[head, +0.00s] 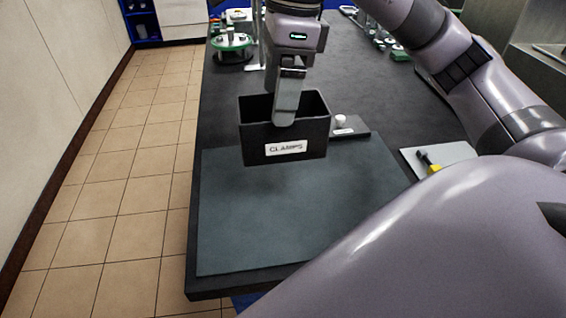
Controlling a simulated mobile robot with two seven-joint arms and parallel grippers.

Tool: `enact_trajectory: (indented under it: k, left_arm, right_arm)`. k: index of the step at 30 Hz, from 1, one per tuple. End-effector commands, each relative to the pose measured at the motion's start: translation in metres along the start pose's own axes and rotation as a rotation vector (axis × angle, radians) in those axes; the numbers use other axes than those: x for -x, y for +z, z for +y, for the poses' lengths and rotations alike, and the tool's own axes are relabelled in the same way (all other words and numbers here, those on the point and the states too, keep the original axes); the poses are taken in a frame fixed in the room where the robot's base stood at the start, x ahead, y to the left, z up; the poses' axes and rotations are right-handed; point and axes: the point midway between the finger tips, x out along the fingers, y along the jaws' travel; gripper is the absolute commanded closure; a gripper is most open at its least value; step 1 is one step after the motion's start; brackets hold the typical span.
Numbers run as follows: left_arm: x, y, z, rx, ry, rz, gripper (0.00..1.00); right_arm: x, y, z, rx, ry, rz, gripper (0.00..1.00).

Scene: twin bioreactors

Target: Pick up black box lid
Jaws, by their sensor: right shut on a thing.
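An open-topped black box (260,135) with a white "CLAMPS" label stands at or just above the far edge of the grey-blue mat. I cannot tell whether its base touches. A flat black lid (357,129) with a white knob lies on the table just right of the box, partly hidden behind it. My left gripper is not in view.
The mat (290,220) is bare in front of the box. A white tray (436,158) with a black and yellow tool lies on the right. A green-and-white round device (232,44) stands at the back left. My arm covers the right foreground.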

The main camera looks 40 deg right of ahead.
Motion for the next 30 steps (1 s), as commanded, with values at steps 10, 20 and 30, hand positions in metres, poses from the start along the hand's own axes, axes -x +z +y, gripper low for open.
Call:
enact_trajectory:
  k: [10,20,30]
  left_arm:
    - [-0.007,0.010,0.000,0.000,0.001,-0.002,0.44]
    - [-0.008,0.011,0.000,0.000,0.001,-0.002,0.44]
    - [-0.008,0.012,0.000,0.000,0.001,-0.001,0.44]
  right_arm:
    - [-0.077,-0.012,0.001,-0.001,0.003,0.003,0.53]
    - [-0.113,-0.018,0.001,0.000,0.002,0.002,0.53]
    - [-0.142,-0.021,0.000,0.000,-0.002,-0.001,0.53]
